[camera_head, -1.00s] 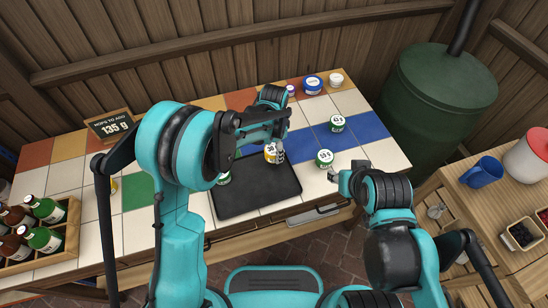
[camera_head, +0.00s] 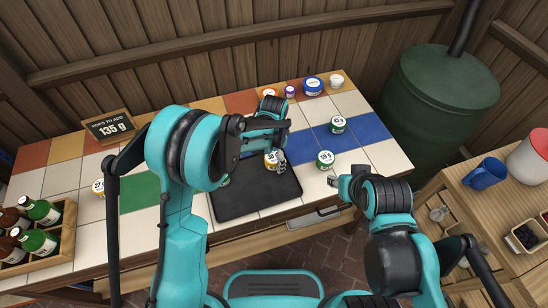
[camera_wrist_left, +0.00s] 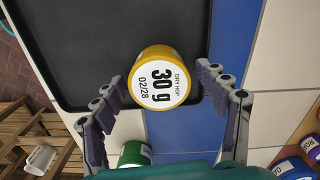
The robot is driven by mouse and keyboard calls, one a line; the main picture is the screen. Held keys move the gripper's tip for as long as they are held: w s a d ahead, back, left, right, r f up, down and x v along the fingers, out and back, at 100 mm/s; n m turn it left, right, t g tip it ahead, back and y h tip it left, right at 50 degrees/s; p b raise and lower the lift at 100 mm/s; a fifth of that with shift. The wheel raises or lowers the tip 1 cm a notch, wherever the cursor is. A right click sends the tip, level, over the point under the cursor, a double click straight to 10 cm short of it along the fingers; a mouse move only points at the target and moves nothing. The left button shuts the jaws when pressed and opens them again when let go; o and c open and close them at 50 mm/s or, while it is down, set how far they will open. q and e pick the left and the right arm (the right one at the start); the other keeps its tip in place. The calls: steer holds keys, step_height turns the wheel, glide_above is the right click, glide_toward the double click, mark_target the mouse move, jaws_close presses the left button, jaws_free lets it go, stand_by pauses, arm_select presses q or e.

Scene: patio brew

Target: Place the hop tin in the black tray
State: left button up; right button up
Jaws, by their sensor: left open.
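The hop tin (camera_head: 271,159) is yellow with a white lid; in the left wrist view its lid (camera_wrist_left: 160,78) reads "DRY HOP 30 g". It stands upright at the back right part of the black tray (camera_head: 250,200), near the rim. My left gripper (camera_wrist_left: 164,82) is open, with one finger on each side of the tin; in the head view the arm hides part of it. The tray (camera_wrist_left: 95,40) also shows around the tin in the wrist view. My right gripper (camera_head: 333,181) is over the tiles right of the tray; its jaws are too small to judge.
Green tins (camera_head: 325,159) and (camera_head: 338,124) stand right of the tray. Another green tin (camera_head: 226,180) is mostly hidden by my left arm. A yellow tin (camera_head: 98,187) and a 135 g sign (camera_head: 109,126) are at left. A bottle crate (camera_head: 66,232) stands at far left.

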mark_target(274, 157)
arm_select(q)
steer(key=shift+r, duration=0.1)
steer(key=shift+r+p, duration=0.3)
steer(key=shift+r, duration=0.05)
step_height(274, 157, up, 12)
steer(key=f+p, duration=0.1)
steer(key=p, duration=0.3)
steer(key=s+a+r+n+t, duration=0.3)
steer(key=s+a+r+n, duration=0.4)
steer(key=a+r, duration=0.4)
steer(key=s+a+n+t, duration=0.4)
steer(key=s+a, duration=0.3)
steer(key=s, duration=0.5)
steer(key=shift+r+n, duration=0.3)
steer(key=shift+n, duration=0.5)
steer(key=shift+s, duration=0.1)
